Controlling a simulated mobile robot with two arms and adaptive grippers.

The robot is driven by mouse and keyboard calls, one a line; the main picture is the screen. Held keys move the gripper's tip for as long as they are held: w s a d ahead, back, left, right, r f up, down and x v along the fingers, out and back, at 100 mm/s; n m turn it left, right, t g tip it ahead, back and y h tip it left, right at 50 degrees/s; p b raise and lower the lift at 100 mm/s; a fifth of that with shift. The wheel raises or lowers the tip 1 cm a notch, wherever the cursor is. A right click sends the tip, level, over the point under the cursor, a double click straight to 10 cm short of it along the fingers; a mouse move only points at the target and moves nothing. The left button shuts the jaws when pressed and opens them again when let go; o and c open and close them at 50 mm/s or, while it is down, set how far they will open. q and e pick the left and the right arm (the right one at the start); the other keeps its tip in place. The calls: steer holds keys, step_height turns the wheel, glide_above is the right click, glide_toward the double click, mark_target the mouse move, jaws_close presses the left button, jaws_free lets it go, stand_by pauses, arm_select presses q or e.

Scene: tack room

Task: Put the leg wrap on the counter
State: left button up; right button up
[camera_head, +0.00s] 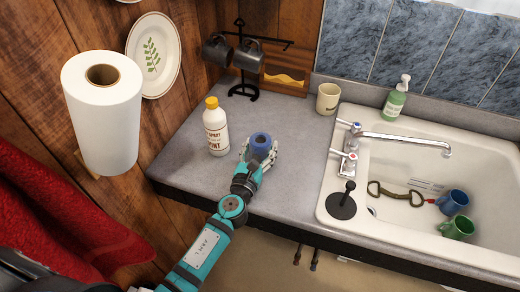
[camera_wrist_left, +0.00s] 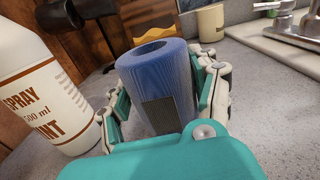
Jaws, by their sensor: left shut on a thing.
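The leg wrap (camera_head: 260,142) is a blue roll with a hole through its middle. My left gripper (camera_head: 259,154) is shut on it, with fingers on both sides. In the left wrist view the leg wrap (camera_wrist_left: 158,84) stands nearly upright between the fingers of my left gripper (camera_wrist_left: 160,105), with a dark patch on its near side. It is over the grey counter (camera_head: 290,187), close to the surface; whether its base touches is hidden by the gripper. My right gripper is not in view.
A white spray bottle (camera_head: 215,128) with a yellow cap stands just left of the leg wrap. A mug rack (camera_head: 243,60) and a beige cup (camera_head: 328,98) stand behind. The sink (camera_head: 420,240) with cups is to the right. The counter between wrap and sink is clear.

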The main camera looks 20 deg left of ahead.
arm_select(q)
steer(key=shift+f, duration=0.1)
steer(key=o, duration=1.2)
steer(key=shift+r, duration=0.25)
steer(key=s, duration=0.3)
steer(key=s+b, duration=0.1)
steer(key=s, duration=0.3)
steer(key=s+b, duration=0.1)
steer(key=s, duration=0.3)
steer(key=shift+a+f, duration=0.1)
steer(key=shift+f, duration=0.15)
steer(key=shift+s+r, duration=0.15)
steer(key=shift+s, duration=0.45)
